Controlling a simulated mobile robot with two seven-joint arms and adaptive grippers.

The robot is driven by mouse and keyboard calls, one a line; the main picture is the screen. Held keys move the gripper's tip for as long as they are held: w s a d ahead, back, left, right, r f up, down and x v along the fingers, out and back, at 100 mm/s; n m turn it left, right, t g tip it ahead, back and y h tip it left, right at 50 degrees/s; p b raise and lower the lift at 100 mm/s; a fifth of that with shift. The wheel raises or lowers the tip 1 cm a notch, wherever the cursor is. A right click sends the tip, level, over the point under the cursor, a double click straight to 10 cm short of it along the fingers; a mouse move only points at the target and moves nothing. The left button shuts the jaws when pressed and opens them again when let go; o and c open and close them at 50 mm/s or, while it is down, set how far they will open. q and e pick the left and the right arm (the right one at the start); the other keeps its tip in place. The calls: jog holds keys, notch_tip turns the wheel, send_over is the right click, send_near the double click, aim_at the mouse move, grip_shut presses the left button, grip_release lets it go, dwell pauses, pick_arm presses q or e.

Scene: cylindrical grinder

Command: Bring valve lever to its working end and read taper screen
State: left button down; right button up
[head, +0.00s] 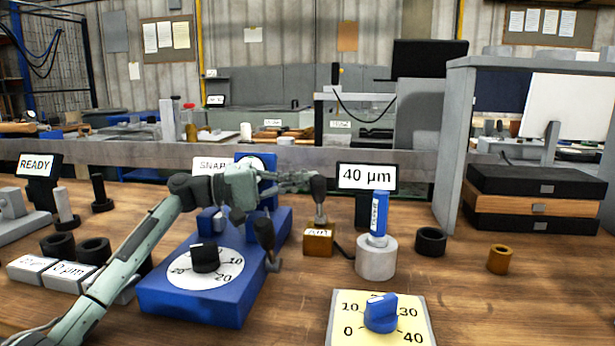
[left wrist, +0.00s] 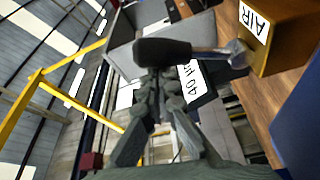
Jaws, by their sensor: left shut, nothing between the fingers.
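The valve lever (head: 319,189) has a black grip on a pale shaft and stands roughly upright on the brass block marked AIR (head: 318,243). In the left wrist view the lever (left wrist: 163,51) lies across the picture, with its AIR block (left wrist: 275,35) at the upper right. My left gripper (head: 306,181) is shut and empty, its fingertips right beside the black grip; I cannot tell if they touch. The fingers (left wrist: 165,84) also show in the left wrist view. The taper screen (head: 367,176) reads 40 µm. My right gripper is not in view.
A blue fixture (head: 190,305) with a round dial and black knob lies under my left arm. A second black-handled lever (head: 265,235) stands there. A blue cylinder on a pale base (head: 376,262) stands right of the AIR block. A yellow dial plate (head: 345,325) lies in front. A READY screen (head: 34,166) is left.

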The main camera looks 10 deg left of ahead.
pick_arm(q)
jog(key=v, duration=1.2)
jog(key=shift+r, duration=0.1)
dwell(0.4)
